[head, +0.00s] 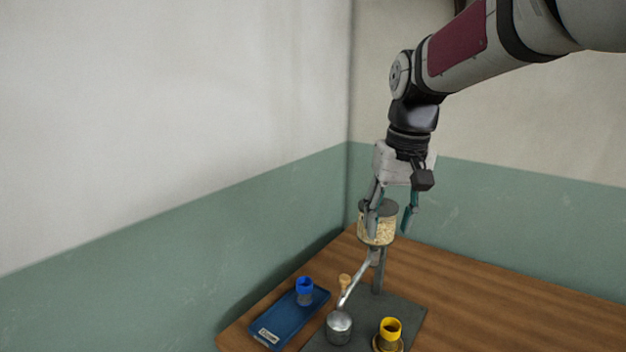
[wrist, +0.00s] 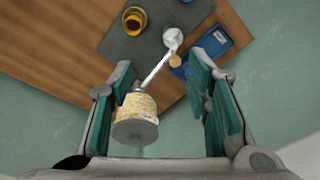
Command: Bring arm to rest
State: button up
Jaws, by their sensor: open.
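My gripper (head: 393,215) hangs from my arm above the back of the wooden table, fingers pointing down. Its two teal-padded fingers are apart, and they show wide open in the wrist view (wrist: 170,100). A cylindrical hopper with grainy tan contents and a grey lid (head: 376,226) stands close to the fingers. In the head view it overlaps the left finger. In the wrist view the hopper (wrist: 135,112) lies near the left finger, and I cannot tell whether they touch. Nothing is clearly held.
A silver chute (head: 355,279) slopes from the hopper toward a metal cup (head: 338,327) on a dark mat (head: 407,312). A yellow goblet-shaped drum (head: 389,333) stands right of it. A blue tray (head: 283,325) with a blue-topped drum (head: 304,288) lies left. Walls meet behind; the table's right side is clear.

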jog(key=s+d+f+t, duration=0.1)
jog(key=s+d, duration=0.2)
jog(key=s, duration=0.9)
jog(key=s+d+f+t, duration=0.2)
jog(key=s, duration=1.1)
jog(key=shift+d+m+h, duration=0.3)
jog(key=shift+d+m, duration=0.1)
